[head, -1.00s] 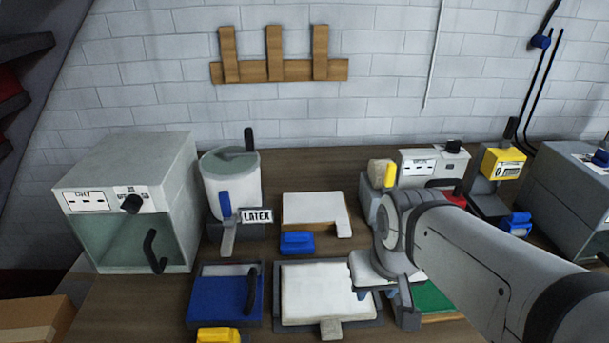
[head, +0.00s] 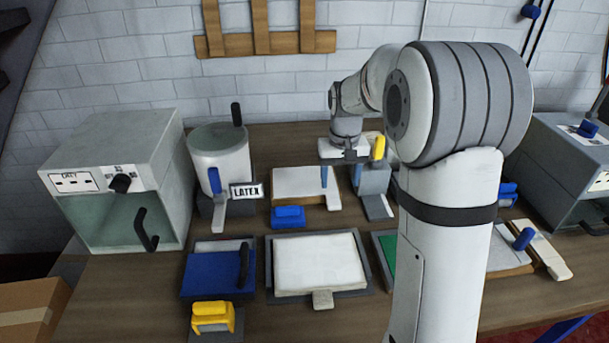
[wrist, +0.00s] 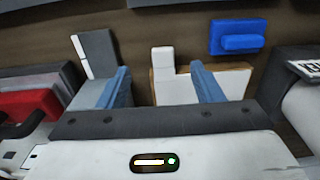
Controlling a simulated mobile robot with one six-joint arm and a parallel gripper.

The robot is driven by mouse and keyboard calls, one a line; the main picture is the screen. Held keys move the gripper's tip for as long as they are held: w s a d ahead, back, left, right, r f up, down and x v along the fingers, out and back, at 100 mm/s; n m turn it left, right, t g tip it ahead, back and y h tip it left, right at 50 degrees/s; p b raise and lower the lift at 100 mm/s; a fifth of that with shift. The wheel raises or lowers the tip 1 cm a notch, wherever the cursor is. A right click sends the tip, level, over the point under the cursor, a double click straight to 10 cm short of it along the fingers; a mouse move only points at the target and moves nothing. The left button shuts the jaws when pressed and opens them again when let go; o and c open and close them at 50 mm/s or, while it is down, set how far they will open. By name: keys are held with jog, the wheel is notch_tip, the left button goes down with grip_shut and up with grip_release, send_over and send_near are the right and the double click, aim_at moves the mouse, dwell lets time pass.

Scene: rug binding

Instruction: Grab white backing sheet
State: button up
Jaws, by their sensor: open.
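A white sheet with a tan lower layer (head: 298,182) lies at the back middle of the bench, with a white tab at its front right corner. It also shows in the wrist view (wrist: 180,88), partly hidden by a finger. My gripper (head: 341,178) is over its right end, fingers pointing down. In the wrist view my open gripper (wrist: 159,70) has its blue fingers apart, with the tab and the sheet's edge showing between them. I cannot tell whether a finger touches the sheet. Another white sheet (head: 318,262) lies in a grey tray at the front middle.
A blue block (head: 288,216) sits just in front of the back sheet. The LATEX pot (head: 220,160) stands to its left and a grey holder (head: 374,183) close on its right. A blue pad (head: 215,275) and a yellow clamp (head: 212,316) lie front left.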

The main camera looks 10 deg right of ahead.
aim_at(334, 201)
jog(key=shift+w+f, duration=0.9)
jog(key=shift+w, duration=0.3)
jog(key=shift+w+f, duration=0.15)
jog(key=shift+f, duration=0.2)
jog(key=f, duration=0.5)
jog(key=f+p, duration=0.1)
jog(key=f, duration=0.1)
jog(key=shift+w+a+f, duration=0.15)
jog(key=shift+w, duration=0.1)
jog(key=shift+c, duration=0.6)
jog(key=c, duration=1)
jog(key=shift+o, duration=0.2)
